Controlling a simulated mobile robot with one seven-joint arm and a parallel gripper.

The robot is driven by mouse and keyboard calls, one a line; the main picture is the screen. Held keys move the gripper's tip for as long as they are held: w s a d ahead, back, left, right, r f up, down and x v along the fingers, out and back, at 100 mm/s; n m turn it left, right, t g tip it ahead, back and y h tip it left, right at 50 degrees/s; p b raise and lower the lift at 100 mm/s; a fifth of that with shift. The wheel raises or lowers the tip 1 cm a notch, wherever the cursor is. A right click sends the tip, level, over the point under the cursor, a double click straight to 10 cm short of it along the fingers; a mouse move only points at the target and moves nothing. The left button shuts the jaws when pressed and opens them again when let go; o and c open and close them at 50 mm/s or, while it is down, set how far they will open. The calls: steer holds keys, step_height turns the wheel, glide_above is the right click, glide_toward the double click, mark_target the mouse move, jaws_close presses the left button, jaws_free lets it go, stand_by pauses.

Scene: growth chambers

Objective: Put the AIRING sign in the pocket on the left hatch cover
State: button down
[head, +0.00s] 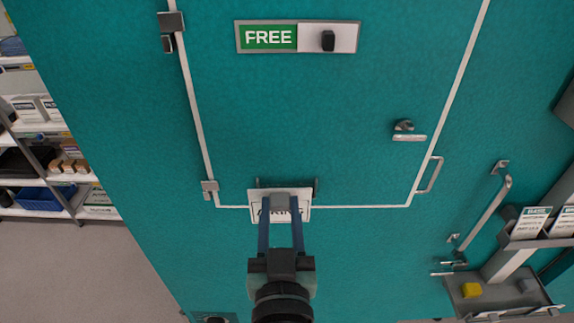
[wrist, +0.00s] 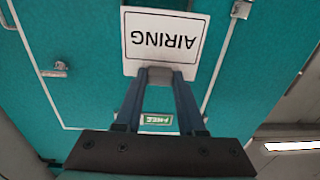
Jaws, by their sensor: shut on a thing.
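The AIRING sign (head: 301,211) is a white plate with black letters. It reads upright in the head view, its middle hidden by my fingertips. In the wrist view the whole word on the sign (wrist: 160,58) shows upside down. My gripper (head: 280,202) is shut on one edge of it. The teal hatch cover (head: 310,120) has a white outline. A dark bracket that looks like the pocket (head: 316,186) sits at the cover's lower edge, right behind the sign's upper edge. I cannot tell whether the sign touches it or is inside it.
A green and white FREE slider (head: 297,37) is higher on the cover. A latch handle (head: 408,132) and grab bars (head: 487,213) are to the right. Shelves with boxes (head: 40,150) stand at left.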

steer(key=shift+h, duration=0.3)
steer(key=r, duration=0.3)
steer(key=d+r+p, duration=0.1)
steer(key=shift+s+r, duration=0.3)
steer(key=shift+s, duration=0.05)
steer(key=shift+w+f+b, duration=0.45)
steer(key=shift+w, duration=1.4)
steer(key=shift+w+f+b, duration=0.5)
steer(key=shift+w, duration=1.3)
steer(key=shift+w+f+b, duration=0.45)
steer(key=shift+w, duration=1.4)
steer(key=shift+f, duration=0.4)
steer(key=shift+f+b, duration=0.35)
steer(key=shift+b, duration=0.2)
steer(key=shift+f, duration=0.15)
steer(key=shift+f+b, duration=0.35)
steer(key=shift+f, duration=0.1)
